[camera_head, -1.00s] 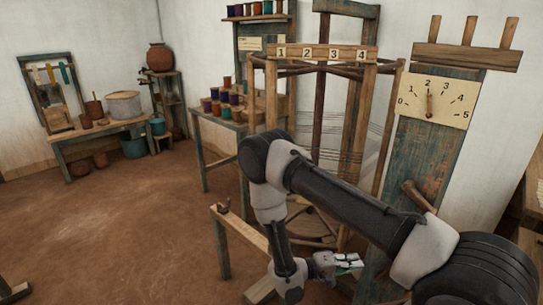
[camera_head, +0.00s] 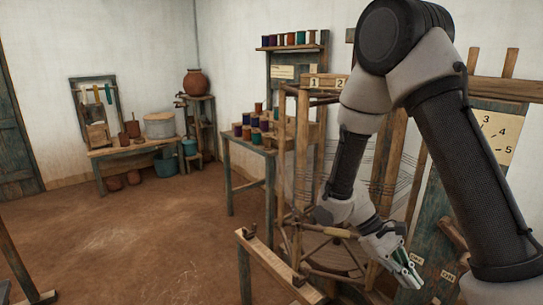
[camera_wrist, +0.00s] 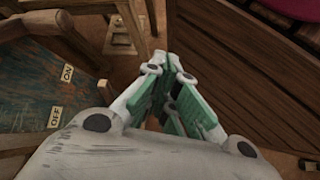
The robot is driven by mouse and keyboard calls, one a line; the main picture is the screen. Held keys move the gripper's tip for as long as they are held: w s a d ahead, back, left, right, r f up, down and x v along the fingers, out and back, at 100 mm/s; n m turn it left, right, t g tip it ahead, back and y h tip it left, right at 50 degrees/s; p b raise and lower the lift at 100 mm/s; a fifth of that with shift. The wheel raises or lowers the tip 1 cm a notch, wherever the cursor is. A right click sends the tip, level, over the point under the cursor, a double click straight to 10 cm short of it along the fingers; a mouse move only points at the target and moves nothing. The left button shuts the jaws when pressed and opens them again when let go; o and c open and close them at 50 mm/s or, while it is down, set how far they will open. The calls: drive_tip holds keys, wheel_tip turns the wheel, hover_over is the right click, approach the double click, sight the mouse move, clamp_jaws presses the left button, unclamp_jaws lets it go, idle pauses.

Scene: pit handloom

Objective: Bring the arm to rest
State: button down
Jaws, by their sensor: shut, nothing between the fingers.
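My gripper (camera_head: 408,272) hangs at the end of my bent arm, in front of the wooden warping frame (camera_head: 300,140) at the right of the head view. Its fingers point down and to the right, and it is empty. In the wrist view my gripper (camera_wrist: 172,62) shows its green-padded fingers close together with nothing between them.
A teal panel with ON and OFF labels (camera_wrist: 50,85) lies left of the gripper in the wrist view. Dark wooden planks (camera_wrist: 240,70) are at its right. A low bench (camera_head: 262,255) stands in front of the frame. Open floor (camera_head: 130,235) lies left.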

drive_tip(key=s+d+r+m+t+y, duration=0.1)
drive_tip(key=s+r+t+y, duration=0.1)
drive_tip(key=r, duration=0.6)
drive_tip(key=s+d+r+m+t+y, duration=0.1)
drive_tip(key=s+r+m+t+y, duration=0.1)
drive_tip(key=r+t, duration=0.3)
drive_tip(key=s+d+r+m+t+y, duration=0.2)
drive_tip(key=s+r+t+y, duration=0.1)
drive_tip(key=r, duration=0.8)
drive_tip(key=shift+s+t, duration=0.15)
drive_tip(key=shift+t, duration=0.35)
drive_tip(key=shift+r, duration=0.1)
